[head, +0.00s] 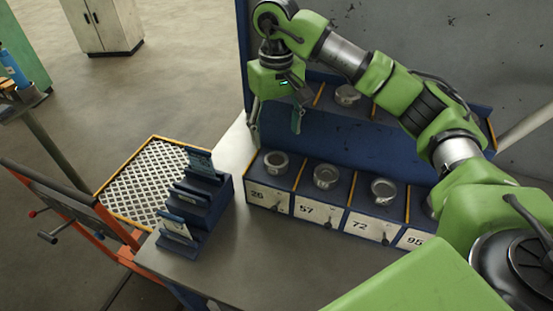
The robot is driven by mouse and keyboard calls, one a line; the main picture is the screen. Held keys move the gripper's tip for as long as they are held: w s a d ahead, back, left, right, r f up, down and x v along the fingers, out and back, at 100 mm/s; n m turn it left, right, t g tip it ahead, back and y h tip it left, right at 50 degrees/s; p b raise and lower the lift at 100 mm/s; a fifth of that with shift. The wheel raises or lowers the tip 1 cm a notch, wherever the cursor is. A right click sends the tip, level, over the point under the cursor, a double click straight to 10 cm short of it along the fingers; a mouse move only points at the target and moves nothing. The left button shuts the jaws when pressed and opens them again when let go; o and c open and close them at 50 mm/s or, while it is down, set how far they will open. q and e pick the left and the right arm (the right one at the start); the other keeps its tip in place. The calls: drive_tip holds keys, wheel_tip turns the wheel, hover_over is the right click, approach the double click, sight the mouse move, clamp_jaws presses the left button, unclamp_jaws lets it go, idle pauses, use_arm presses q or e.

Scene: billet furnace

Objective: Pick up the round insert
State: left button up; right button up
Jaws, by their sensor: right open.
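Several round metal inserts sit in the numbered bins on the bench: one insert (276,161) in bin 26, one insert (326,176) in bin 57 and one insert (383,190) in bin 72. Another round insert (346,95) sits on the upper shelf behind. Which one the task means cannot be told. My right gripper (276,131) is open and empty, pointing down, and appears above and behind the bin 26 insert, apart from it. My right arm hides part of the upper shelf and most of bin 95. My left gripper is not in view.
A dark blue stepped rack (205,207) with cards or plates stands left of the bins on the grey bench (240,262). The front bench surface is clear.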

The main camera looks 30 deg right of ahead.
sight(277, 161)
wheel_tip(277, 161, down, 3)
drive_tip(key=shift+r+p, duration=0.1)
drive_tip(key=shift+p, duration=0.25)
drive_tip(key=shift+w+f, duration=0.15)
drive_tip(key=shift+f, duration=0.5)
drive_tip(key=shift+f+p, duration=0.2)
drive_tip(key=shift+p, duration=0.15)
drive_tip(key=f+p, duration=0.1)
drive_tip(key=f, duration=0.1)
drive_tip(key=f+p, duration=0.1)
drive_tip(key=f, duration=0.1)
drive_tip(key=shift+s+p, duration=0.25)
drive_tip(key=shift+p, duration=0.05)
drive_tip(key=shift+f, duration=0.4)
drive_tip(key=shift+w, duration=0.1)
clamp_jaws()
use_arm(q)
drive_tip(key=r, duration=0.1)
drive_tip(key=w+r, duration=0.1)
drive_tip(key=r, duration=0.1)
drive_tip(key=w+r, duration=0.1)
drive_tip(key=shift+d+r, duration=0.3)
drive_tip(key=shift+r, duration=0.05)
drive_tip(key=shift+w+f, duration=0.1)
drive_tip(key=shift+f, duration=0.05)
use_arm(e)
drive_tip(key=shift+r, duration=0.15)
